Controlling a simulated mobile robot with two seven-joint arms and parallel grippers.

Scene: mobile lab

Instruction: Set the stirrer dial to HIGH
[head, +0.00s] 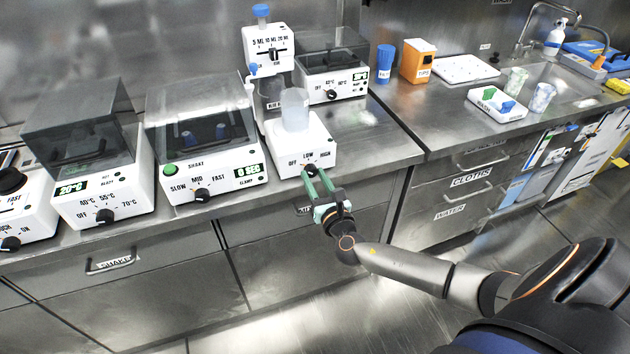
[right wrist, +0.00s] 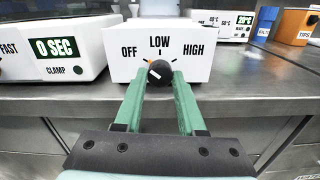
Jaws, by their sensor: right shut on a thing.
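The stirrer (head: 301,146) is a white box on the counter with a clear beaker (head: 294,112) on top. Its front is marked OFF, LOW and HIGH from left to right. The black stirrer dial (right wrist: 160,73) sits below LOW; a white mark shows on the left part of its face, toward the OFF side. My right gripper (head: 311,174) reaches the dial from the front. In the right wrist view its green fingers (right wrist: 161,84) are shut on the dial, one on each side. My left gripper is not in view.
A shaker (head: 205,135) with a SLOW, MID, FAST dial stands left of the stirrer. A heater (head: 90,160) is farther left. A dispenser (head: 268,50) and another lidded device (head: 332,70) stand behind. Bare counter (head: 375,140) lies right of the stirrer.

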